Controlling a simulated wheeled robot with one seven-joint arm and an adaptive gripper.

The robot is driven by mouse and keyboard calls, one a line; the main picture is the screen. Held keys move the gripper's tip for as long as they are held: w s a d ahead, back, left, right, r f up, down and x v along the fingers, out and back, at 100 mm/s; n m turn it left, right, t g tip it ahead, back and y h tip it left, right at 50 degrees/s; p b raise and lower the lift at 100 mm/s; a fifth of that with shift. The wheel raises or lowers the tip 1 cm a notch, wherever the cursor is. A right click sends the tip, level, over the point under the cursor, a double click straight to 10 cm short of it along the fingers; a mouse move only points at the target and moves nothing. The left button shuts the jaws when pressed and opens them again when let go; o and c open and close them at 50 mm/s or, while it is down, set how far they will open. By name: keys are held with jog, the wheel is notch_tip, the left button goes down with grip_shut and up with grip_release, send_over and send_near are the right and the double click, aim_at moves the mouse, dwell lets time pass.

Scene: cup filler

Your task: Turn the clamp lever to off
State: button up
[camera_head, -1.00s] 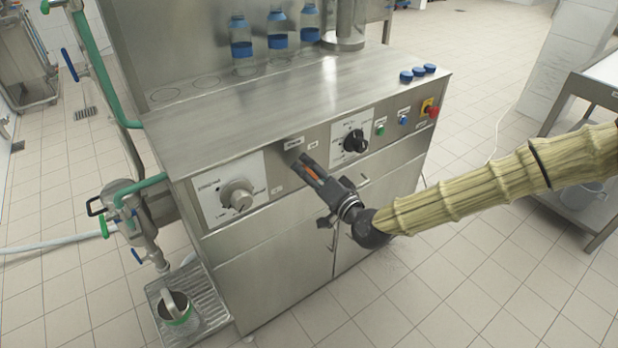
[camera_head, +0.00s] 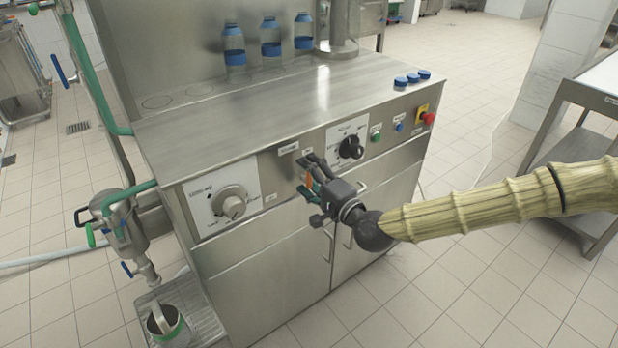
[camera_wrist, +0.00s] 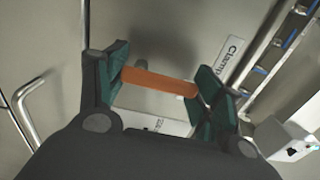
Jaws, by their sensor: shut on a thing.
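The clamp lever is an orange bar (camera_wrist: 160,83) lying between the two green-padded fingers in the wrist view. A "Clamp" label (camera_wrist: 229,58) is on the steel panel beside it. My gripper (camera_head: 309,176) is at the cabinet's front panel in the head view, between the two dial plates, shut on the lever. Only a sliver of orange shows there; the fingers hide the rest, and the lever's mount is hidden. The on and off marks are too small to read.
A large grey dial (camera_head: 229,204) is left of my gripper and a black knob (camera_head: 351,147) to its right. Cabinet door handles (camera_head: 349,236) are below. The floor in front is clear.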

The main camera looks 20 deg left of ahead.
dwell(0.3)
jog(key=o, duration=1)
jog(key=shift+d, duration=0.1)
jog(key=shift+o, duration=0.2)
jog(key=v, duration=1.2)
